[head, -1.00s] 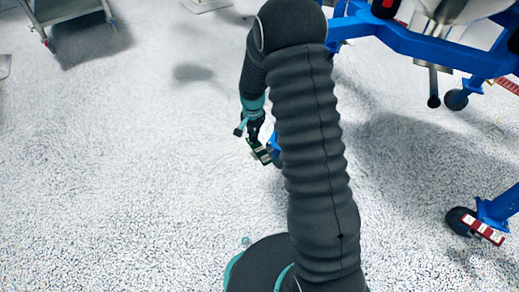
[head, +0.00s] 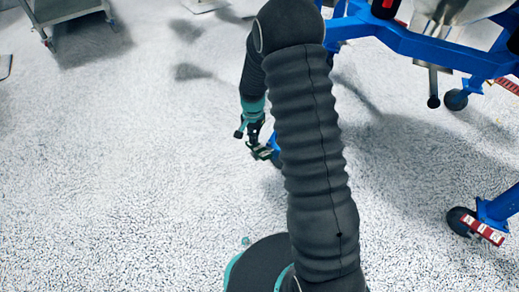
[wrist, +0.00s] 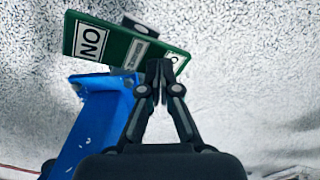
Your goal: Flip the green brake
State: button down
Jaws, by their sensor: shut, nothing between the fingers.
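The green brake (wrist: 117,45) is a flat green plate with white labels, one reading "NO" upside down or sideways, in the wrist view. It sits by the end of a blue leg (wrist: 100,125). My gripper (wrist: 158,70) is shut, its fingertips over the lower right edge of the green plate; I cannot tell whether they touch it. In the head view my gripper (head: 254,143) is low beside the small green brake (head: 262,153), which is partly hidden by my arm.
A blue frame (head: 430,48) with casters stands at the right. A red brake (head: 483,229) sits on its near right caster. A grey cart (head: 66,10) stands at the top left. The speckled floor at the left is clear.

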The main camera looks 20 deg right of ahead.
notch_tip(320, 180, up, 7)
jog(key=p, duration=0.4)
dwell(0.4)
jog(key=shift+f, duration=0.1)
dwell(0.4)
jog(key=shift+s+n, duration=0.25)
jog(key=shift+n, duration=0.35)
jog(key=n+g, duration=0.1)
jog(key=n, duration=0.1)
send_over(257, 152)
jog(key=shift+w+f, duration=0.1)
jog(key=shift+f, duration=0.2)
jog(key=s+r+n+t+p, duration=0.1)
jog(key=s+r+t+p, duration=0.1)
jog(key=s+r, duration=0.6)
jog(key=s+r+n+t+p, duration=0.2)
jog(key=s+r, duration=0.7)
jog(key=r, duration=0.8)
jog(key=s+r+n+t+p, duration=0.2)
jog(key=s+r, duration=0.7)
jog(key=r, duration=0.3)
jog(key=shift+r+t, duration=0.15)
jog(key=shift+t, duration=0.15)
